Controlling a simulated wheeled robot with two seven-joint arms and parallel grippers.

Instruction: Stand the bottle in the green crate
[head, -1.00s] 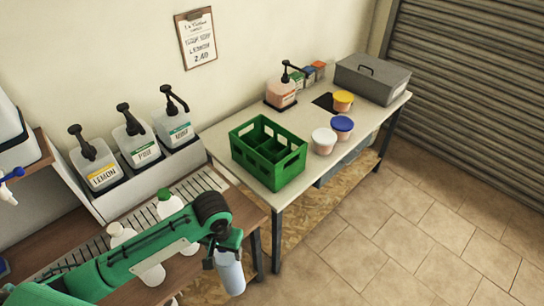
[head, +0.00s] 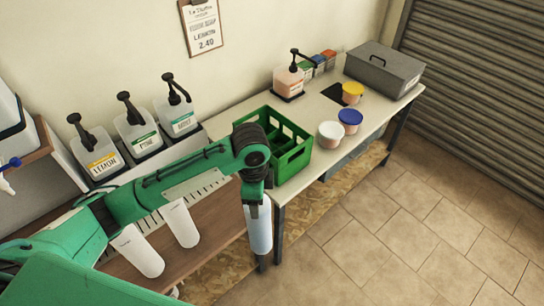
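The green crate (head: 297,158) stands on the left end of the pale table, open at the top with dividers inside. My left arm reaches in from the left, and its forearm hides part of the crate's left side. My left gripper (head: 254,197) points down and is shut on a pale blue-white bottle (head: 260,234). The bottle hangs about upright in front of the crate, near the table's front left leg. Its top is hidden by the gripper. My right gripper is not in view.
Pump dispensers (head: 143,134) line the wall. A white-lidded tub (head: 330,135) and a blue-lidded tub (head: 350,121) stand right of the crate. A grey box (head: 384,72) is at the far end.

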